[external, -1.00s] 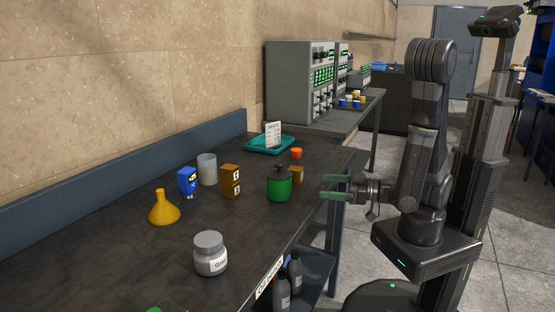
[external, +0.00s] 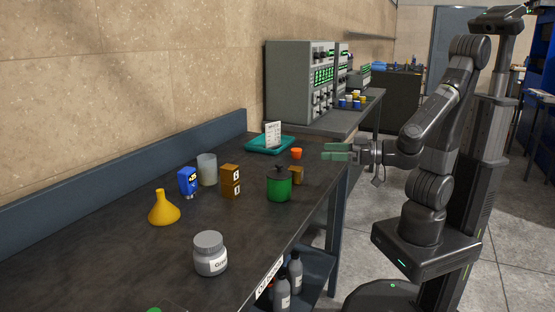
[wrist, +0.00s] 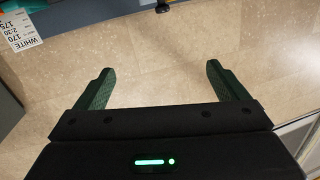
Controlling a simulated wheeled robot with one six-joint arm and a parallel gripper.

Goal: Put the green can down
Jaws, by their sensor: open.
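The green can (external: 279,187) with a dark lid and knob stands upright on the dark bench, near its right edge. My gripper (external: 336,151) is to the right of the can and higher in the external view, apart from it. In the wrist view my gripper (wrist: 157,80) has its two green fingers spread wide, with nothing between them. The can does not show in the wrist view.
Brown blocks (external: 230,182), a small brown block (external: 296,175), an orange cup (external: 296,153), a yellow funnel (external: 163,208), a blue figure (external: 188,182) and a grey jar (external: 210,254) stand on the bench (external: 120,265). A teal tray (external: 262,149) holds a card.

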